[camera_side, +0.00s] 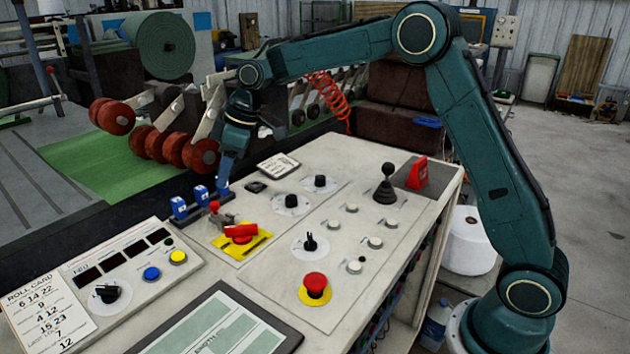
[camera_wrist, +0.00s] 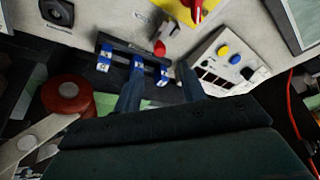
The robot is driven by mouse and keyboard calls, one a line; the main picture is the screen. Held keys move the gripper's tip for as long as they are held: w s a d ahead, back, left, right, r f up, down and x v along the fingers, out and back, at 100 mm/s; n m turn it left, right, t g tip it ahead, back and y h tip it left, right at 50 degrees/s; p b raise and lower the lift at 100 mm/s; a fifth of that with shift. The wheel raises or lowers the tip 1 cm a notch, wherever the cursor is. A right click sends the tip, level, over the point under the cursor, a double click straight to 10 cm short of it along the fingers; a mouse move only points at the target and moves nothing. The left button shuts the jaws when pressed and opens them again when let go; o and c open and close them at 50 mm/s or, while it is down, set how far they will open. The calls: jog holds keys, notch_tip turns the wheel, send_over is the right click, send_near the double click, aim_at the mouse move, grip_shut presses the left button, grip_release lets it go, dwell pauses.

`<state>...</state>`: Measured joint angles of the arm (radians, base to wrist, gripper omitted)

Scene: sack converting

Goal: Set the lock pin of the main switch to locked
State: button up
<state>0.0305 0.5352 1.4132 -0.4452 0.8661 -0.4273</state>
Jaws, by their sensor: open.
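The main switch has a red handle (camera_side: 240,231) on a yellow plate (camera_side: 262,240); part of the handle shows at the top of the wrist view (camera_wrist: 196,10). Beside the plate is a small grey fitting with a red knob (camera_side: 214,206), which looks like the lock pin; the knob also shows in the wrist view (camera_wrist: 160,47). I cannot read the pin's setting. My gripper (camera_side: 223,183) points down behind the knob, near the blue-tagged rack. In the wrist view my gripper (camera_wrist: 160,70) is open, with nothing held between its fingers.
A dark rack with blue-and-white pieces (camera_side: 179,207) stands at the panel's back edge, close to my fingers. Black knobs (camera_side: 291,201), a red stop button (camera_side: 315,285), a joystick (camera_side: 386,185) and a display console (camera_side: 110,265) surround the switch. Red rollers (camera_side: 200,154) lie behind.

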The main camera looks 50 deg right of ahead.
aim_at(214, 204)
jog(key=x, duration=0.7)
jog(key=shift+f, duration=0.1)
grip_shut()
